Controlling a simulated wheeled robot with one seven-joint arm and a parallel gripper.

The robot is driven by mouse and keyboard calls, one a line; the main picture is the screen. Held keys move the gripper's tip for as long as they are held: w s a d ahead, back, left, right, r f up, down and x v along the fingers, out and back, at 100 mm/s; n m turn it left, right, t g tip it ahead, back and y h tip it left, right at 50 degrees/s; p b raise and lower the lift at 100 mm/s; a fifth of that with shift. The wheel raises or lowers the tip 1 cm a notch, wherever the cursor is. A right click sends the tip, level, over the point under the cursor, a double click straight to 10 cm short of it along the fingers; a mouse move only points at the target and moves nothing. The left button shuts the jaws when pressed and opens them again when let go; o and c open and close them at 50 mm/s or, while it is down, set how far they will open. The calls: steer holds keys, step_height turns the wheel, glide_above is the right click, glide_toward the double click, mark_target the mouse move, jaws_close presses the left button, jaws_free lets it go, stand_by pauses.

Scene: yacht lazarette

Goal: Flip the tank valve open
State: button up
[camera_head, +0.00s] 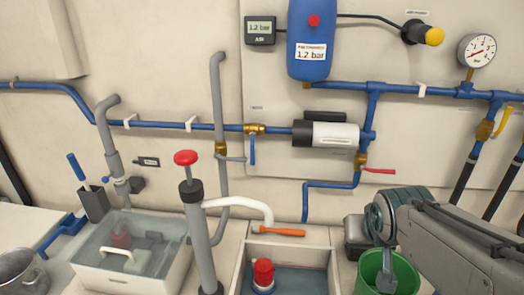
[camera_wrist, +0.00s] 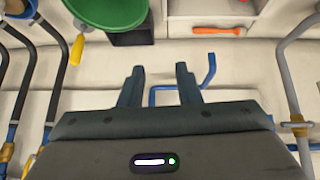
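I cannot tell for sure which valve is the tank valve, as the small wall labels are unreadable. A brass valve with a blue lever (camera_head: 253,146) sits on the horizontal blue pipe; its lever hangs down. A brass valve with a red lever (camera_head: 378,171) sits below the white cylinder; its lever points right. A brass valve with a yellow lever (camera_head: 502,122) is at the far right, its lever slanting up. My gripper (camera_wrist: 159,70) is open and empty in the wrist view, its fingers apart and touching no valve. In the head view my arm is at lower right, away from the levers.
A green bucket (camera_head: 366,272) stands under my arm; it also shows in the wrist view (camera_wrist: 110,12). An orange-handled tool (camera_head: 283,232) lies on the bench ledge. A red-topped hand pump (camera_head: 192,190) and a clear-lidded box (camera_head: 130,245) stand left. A blue tank (camera_head: 311,25) hangs above.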

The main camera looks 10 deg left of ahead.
steer(key=w+a+n+t+y+b, duration=0.25)
steer(key=w+a+t+b, duration=0.25)
steer(key=w+a, duration=0.6)
steer(key=n+t+y+b, duration=0.2)
steer(key=n+y+b, duration=0.25)
steer(key=y, duration=0.45)
glide_toward(253, 150)
steer(key=x, duration=0.4)
steer(key=shift+x, duration=3.35)
jaws_close()
